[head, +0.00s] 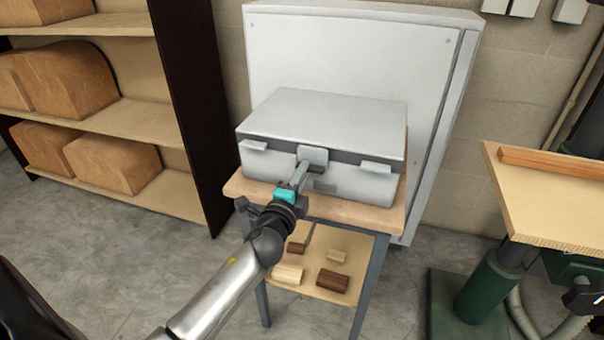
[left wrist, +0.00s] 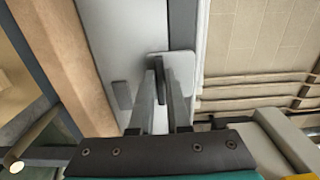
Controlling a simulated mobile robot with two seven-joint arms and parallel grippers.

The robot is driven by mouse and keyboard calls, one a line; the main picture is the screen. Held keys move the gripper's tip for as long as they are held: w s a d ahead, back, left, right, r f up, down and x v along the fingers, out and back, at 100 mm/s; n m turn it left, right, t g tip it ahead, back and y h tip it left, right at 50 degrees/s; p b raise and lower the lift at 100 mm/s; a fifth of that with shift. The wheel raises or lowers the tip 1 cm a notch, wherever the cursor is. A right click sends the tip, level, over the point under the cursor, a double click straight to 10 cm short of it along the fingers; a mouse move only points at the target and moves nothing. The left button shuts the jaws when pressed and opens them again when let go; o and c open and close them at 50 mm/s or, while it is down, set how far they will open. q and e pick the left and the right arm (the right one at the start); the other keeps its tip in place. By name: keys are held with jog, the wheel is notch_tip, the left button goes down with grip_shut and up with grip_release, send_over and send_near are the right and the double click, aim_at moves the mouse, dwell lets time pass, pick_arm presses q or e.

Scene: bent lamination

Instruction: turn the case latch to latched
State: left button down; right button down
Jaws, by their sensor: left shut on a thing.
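A closed light grey case (head: 325,120) sits on a small wooden-topped stand. At the middle of its front is the case latch (head: 314,154), a pale rounded plate with a small turning tab. The latch plate also shows in the left wrist view (left wrist: 183,68), across the dark seam between lid and base. My left gripper (head: 302,174) reaches up to the case front. In the left wrist view its two fingers (left wrist: 160,90) are closed around the latch's dark tab, which they partly hide. My right gripper is not seen.
The stand's wooden top (head: 238,187) carries the case, with several small wood blocks (head: 332,281) on its lower shelf. A large grey panel (head: 350,45) stands behind. Shelves (head: 130,120) with brown bundles are left; a wooden worktable (head: 555,215) is right.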

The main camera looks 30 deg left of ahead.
pick_arm(q)
jog(key=c, duration=0.9)
grip_release()
jog(key=shift+v, duration=7.65)
